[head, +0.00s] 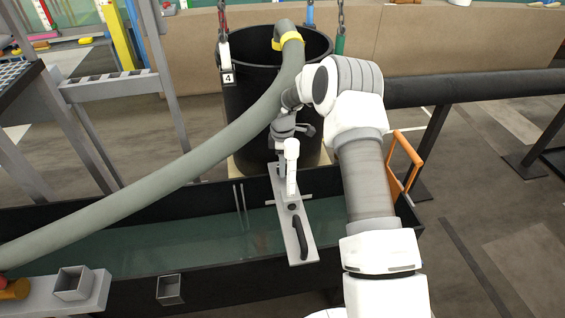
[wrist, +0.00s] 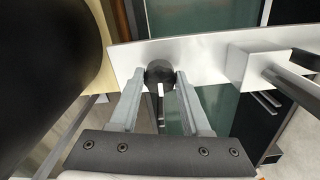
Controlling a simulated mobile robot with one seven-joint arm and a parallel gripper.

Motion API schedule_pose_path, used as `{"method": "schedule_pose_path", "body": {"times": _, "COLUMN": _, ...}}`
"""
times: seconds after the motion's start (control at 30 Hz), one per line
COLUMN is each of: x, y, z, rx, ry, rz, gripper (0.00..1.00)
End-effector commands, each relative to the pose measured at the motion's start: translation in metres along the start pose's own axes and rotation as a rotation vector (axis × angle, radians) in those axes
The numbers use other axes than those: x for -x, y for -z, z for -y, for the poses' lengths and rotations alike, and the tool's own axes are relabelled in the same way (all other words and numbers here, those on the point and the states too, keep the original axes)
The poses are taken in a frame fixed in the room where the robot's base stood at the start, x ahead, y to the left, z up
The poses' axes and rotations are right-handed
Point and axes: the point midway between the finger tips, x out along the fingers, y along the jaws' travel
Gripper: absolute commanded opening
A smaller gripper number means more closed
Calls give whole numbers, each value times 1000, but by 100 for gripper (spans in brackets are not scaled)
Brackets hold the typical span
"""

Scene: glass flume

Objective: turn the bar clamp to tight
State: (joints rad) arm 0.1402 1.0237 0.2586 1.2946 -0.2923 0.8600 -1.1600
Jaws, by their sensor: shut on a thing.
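A long pale metal plate (head: 298,248) lies across the flume. The bar clamp shows in the wrist view as a dark round knob (wrist: 159,73) with a short pale bar below it, at the plate's edge. My gripper (wrist: 160,79) is shut on this knob, one finger on each side. In the head view my gripper is at the plate's far end, by the black barrel, and my wrist hides the held knob. Whether the clamp is loose or tight does not show.
The black barrel (head: 247,100) stands close beyond the plate. A grey hose (head: 205,155) with a yellow band runs from it across the left. The plate also carries a black handle (head: 301,235). The flume (head: 140,255) holds greenish water. An orange frame (head: 411,150) stands at right.

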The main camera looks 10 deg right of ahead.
Motion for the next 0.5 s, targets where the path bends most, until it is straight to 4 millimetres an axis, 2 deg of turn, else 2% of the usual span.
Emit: {"method": "schedule_pose_path", "body": {"times": 0.5, "x": 1, "y": 0, "z": 0, "rx": 490, "ry": 0, "rz": -1, "gripper": 0}}
